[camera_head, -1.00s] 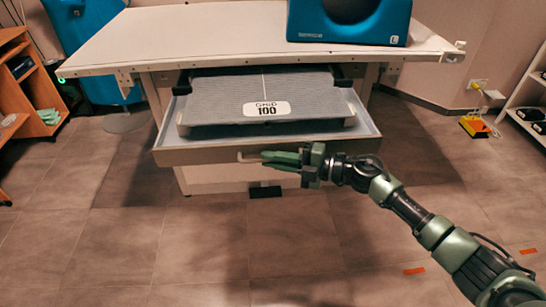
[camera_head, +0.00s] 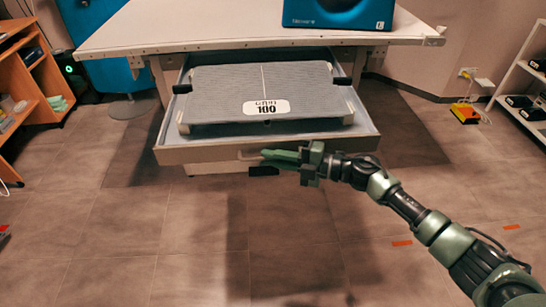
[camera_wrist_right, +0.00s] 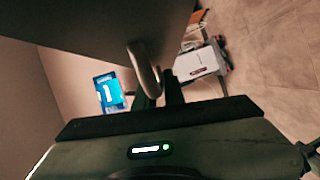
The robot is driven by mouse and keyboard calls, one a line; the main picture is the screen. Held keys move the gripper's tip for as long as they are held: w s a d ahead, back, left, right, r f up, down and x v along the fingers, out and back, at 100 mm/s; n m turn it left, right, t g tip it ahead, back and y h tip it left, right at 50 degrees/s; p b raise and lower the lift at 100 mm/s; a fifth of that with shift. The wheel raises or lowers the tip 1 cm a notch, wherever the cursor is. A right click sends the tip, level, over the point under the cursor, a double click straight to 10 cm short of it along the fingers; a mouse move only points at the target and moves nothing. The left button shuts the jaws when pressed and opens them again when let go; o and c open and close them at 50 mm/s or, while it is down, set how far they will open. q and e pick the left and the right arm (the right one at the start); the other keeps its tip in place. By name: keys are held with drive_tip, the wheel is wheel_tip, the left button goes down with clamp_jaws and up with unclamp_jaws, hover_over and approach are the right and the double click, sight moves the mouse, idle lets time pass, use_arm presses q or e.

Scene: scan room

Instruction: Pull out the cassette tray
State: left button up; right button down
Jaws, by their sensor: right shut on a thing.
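The cassette tray (camera_head: 200,151) is a pale drawer-like tray under the white table, slid well out toward me. In the right wrist view the curved metal handle (camera_wrist_right: 143,68) sits at the dark fingers (camera_wrist_right: 158,92). My left gripper does not show in any view.
The white table (camera_head: 200,30) stands above the tray, with a blue device (camera_head: 338,14) on it. Orange shelves (camera_head: 28,75) stand at left and a white shelf rack (camera_head: 525,85) at right. A yellow-and-red item (camera_head: 465,113) lies on the floor at right.

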drive_tip(key=shift+w, duration=0.15)
drive_tip(key=c, duration=1.5)
unclamp_jaws()
drive_tip(key=shift+r, duration=0.1)
drive_tip(key=shift+w+d, duration=0.1)
drive_tip(key=v, duration=0.7)
drive_tip(key=shift+s+d, duration=0.3)
